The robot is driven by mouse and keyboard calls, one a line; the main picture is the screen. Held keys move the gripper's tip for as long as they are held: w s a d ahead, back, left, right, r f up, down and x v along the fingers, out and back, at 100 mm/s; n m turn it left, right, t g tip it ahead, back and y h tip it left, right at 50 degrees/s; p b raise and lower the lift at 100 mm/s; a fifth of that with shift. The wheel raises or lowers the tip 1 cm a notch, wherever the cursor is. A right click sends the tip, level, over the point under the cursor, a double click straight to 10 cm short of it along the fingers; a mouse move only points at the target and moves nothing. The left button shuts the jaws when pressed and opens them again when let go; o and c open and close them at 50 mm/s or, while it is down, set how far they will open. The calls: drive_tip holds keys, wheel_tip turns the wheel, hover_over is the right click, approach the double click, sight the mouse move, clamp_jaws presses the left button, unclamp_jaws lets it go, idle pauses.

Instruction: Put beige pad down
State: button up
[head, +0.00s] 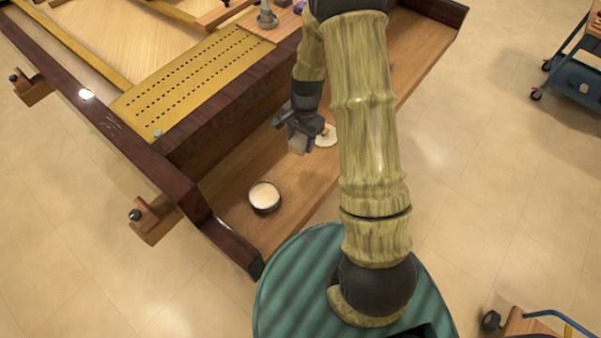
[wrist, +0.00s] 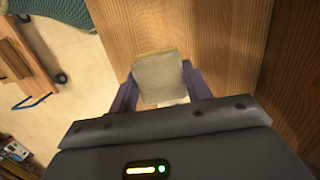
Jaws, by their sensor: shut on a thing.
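The beige pad (head: 297,146) is a small blocky piece with a pale grey-beige face. It also shows in the wrist view (wrist: 159,80), between the two purple-grey fingers. My gripper (head: 301,135) is shut on the pad, with one finger on each side of it. The gripper and pad are over the wooden ledge (head: 231,196) in the head view. Whether the pad's underside touches the wood cannot be told.
A dark round dish with cream contents (head: 264,195) sits on the ledge, nearer the front end. A pale round disc (head: 327,137) lies just right of my gripper, partly hidden. Bare wood lies between dish and gripper. A wheeled cart (head: 580,75) stands far right.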

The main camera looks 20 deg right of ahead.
idle(0.3)
hover_over(300, 166)
drive_tip(key=shift+w+d+f, duration=0.1)
drive_tip(key=shift+f, duration=1.5)
drive_tip(key=shift+w+f, duration=0.1)
drive_tip(key=shift+f, duration=1.45)
drive_tip(key=shift+f, duration=0.1)
drive_tip(key=shift+f+p, duration=0.3)
drive_tip(key=shift+f, duration=1.5)
drive_tip(key=shift+f, duration=0.15)
drive_tip(key=o, duration=1)
